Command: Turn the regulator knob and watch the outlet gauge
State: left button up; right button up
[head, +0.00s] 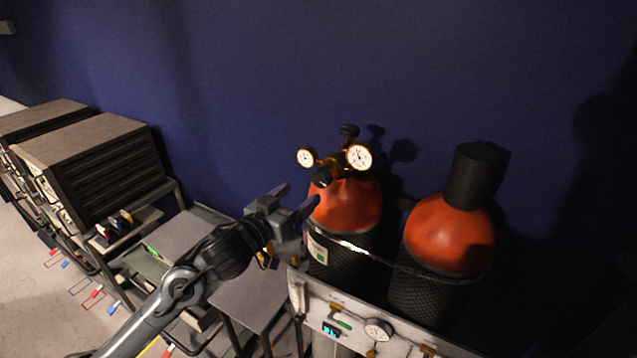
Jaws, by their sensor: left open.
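The regulator (333,164) sits on top of the left gas cylinder (346,204), which has an orange shoulder and a dark mesh-covered body. Its dark knob (322,177) faces the front, below and between two round white-faced gauges. The left gauge (305,157) is smaller and the right gauge (359,157) larger; their readings are too small to tell. I cannot tell which is the outlet gauge. My left gripper (301,197) is open and empty, to the lower left of the knob and apart from it in the picture. My right gripper is not in view.
A second orange cylinder (449,236) with a black cap (476,174) stands at right. A pale panel (355,325) with a small gauge (378,329) is in front. Grey equipment boxes (95,160) on carts stand at left. A dark blue wall (250,70) is behind.

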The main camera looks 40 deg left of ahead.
aim_at(318, 179)
pick_arm(q)
jog(key=w, duration=0.5)
jog(key=w+p, duration=0.1)
jog(key=w, duration=0.1)
jog(key=shift+w+a+r, duration=0.1)
jog(key=shift+w+a, duration=0.25)
jog(key=shift+a, duration=0.05)
jog(key=shift+w, duration=0.75)
jog(key=c, duration=1)
jog(key=shift+c, duration=0.2)
jog(key=shift+m, duration=0.3)
